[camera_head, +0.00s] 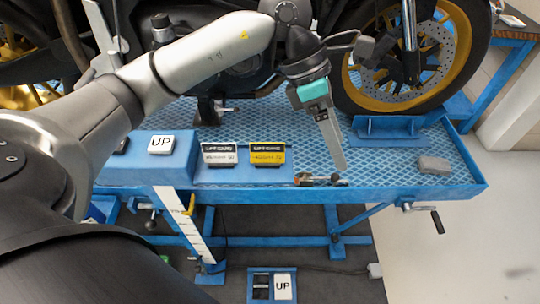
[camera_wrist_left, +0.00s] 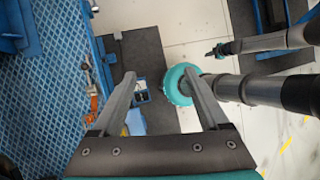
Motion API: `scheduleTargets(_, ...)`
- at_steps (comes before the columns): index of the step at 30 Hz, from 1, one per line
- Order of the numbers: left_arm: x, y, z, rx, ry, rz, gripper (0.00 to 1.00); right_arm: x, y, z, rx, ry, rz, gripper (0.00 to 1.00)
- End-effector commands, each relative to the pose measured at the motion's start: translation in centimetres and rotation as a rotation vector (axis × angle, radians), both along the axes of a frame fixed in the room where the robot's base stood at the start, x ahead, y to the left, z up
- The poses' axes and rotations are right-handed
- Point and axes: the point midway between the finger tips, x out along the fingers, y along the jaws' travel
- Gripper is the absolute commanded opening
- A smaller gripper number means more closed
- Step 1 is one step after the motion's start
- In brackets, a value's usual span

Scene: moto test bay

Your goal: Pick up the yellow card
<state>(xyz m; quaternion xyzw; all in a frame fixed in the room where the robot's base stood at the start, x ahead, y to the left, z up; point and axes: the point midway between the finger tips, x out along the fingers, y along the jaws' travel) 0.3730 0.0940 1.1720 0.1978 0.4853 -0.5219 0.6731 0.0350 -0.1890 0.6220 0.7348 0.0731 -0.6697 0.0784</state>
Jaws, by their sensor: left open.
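The yellow card (camera_head: 267,153) has a black label band on top and stands on the blue ledge at the front of the lift table. A similar white card (camera_head: 219,155) stands just left of it. My left gripper (camera_head: 341,165) reaches down to the right of the yellow card, clear of it, near the table's front edge. In the left wrist view my left gripper (camera_wrist_left: 160,77) has its two fingers spread with nothing between them. The yellow card cannot be made out in that view. My right gripper is not seen in the head view.
A small tool with orange-red parts (camera_head: 308,179) lies on the table edge near my left fingertips. A grey block (camera_head: 434,165) lies further right. A motorcycle wheel (camera_head: 414,57) stands behind.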

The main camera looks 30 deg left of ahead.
Motion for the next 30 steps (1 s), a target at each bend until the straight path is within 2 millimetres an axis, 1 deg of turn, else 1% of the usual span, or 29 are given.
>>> scheduleTargets(1,0.7,2.8,-0.1,0.118,-0.013,0.012,0.78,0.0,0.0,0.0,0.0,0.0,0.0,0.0)
scheduleTargets(3,1.3,6.2,0.0,0.256,-0.016,0.03,0.78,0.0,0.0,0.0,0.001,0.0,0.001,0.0)
scheduleTargets(6,1.6,9.9,0.5,0.405,-0.009,0.058,0.78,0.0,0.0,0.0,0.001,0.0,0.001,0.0)
scheduleTargets(9,1.6,12.3,1.0,0.495,0.001,0.079,0.78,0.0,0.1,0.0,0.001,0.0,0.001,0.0)
scheduleTargets(11,1.6,13.0,1.1,0.523,0.005,0.086,0.78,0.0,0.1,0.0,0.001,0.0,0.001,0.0)
scheduleTargets(14,1.5,13.4,0.2,0.542,0.011,0.09,0.78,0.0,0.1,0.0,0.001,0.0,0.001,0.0)
scheduleTargets(17,1.4,13.4,-1.7,0.542,0.014,0.089,0.78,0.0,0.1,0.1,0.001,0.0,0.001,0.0)
scheduleTargets(21,1.5,13.4,-4.8,0.539,0.015,0.088,0.78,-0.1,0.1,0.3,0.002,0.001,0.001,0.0)
scheduleTargets(24,1.5,13.3,-6.7,0.539,0.013,0.088,0.78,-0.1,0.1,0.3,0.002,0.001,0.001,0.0)
scheduleTargets(27,1.6,13.3,-8.0,0.538,0.011,0.089,0.78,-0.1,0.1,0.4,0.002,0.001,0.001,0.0)
scheduleTargets(30,1.6,13.3,-8.6,0.537,0.01,0.088,0.78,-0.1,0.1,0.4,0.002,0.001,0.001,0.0)
